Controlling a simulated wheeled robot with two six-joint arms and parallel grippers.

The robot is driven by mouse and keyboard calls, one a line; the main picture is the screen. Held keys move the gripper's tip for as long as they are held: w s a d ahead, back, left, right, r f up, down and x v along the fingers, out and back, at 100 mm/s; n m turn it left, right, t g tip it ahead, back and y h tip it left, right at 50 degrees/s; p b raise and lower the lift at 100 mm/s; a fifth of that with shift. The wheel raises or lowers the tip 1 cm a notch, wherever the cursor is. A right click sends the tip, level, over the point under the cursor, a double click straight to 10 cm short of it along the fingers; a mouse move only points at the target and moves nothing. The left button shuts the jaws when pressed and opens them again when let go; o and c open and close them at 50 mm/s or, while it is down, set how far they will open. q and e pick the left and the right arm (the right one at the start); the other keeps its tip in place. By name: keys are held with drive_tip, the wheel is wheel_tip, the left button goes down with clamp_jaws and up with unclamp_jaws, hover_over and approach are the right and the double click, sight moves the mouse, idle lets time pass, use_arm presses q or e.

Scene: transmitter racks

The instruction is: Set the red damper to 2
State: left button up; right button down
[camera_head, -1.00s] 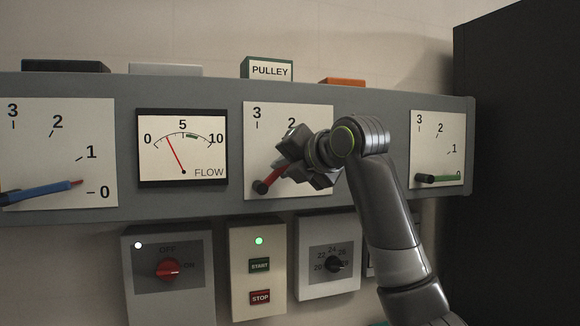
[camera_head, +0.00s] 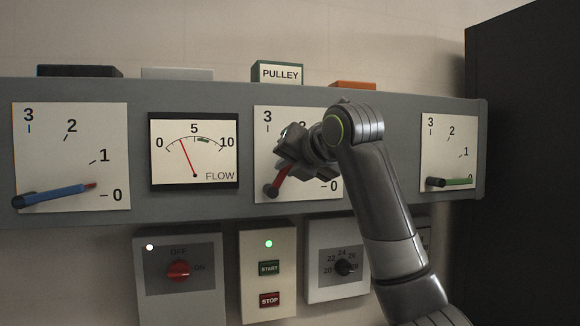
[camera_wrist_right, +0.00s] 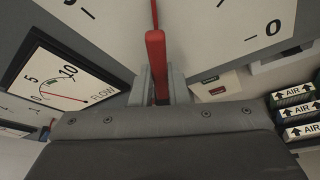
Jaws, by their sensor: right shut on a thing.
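The red damper lever (camera_head: 274,188) is on the middle white dial plate (camera_head: 262,152). It slants up and to the right from its pivot at the lower left. My right gripper (camera_head: 290,158) is shut on the lever and covers its upper part and some of the scale. The marks 3 and 0 are readable; the 2 is partly covered and the 1 is hidden. In the right wrist view the red lever (camera_wrist_right: 156,62) stands between my grey fingers. My left gripper is in neither view.
The blue lever (camera_head: 58,196) points close to 0, and the green lever (camera_head: 455,182) lies near 0. The FLOW gauge (camera_head: 187,172) needle reads roughly 3. Switch boxes with a red knob (camera_head: 178,270) and START and STOP buttons sit below. A dark cabinet stands right.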

drive_tip(key=c, duration=1.4)
unclamp_jaws()
drive_tip(key=b+v, duration=0.7)
drive_tip(key=v, duration=1)
drive_tip(key=shift+s, duration=0.15)
drive_tip(key=shift+d+f, duration=0.1)
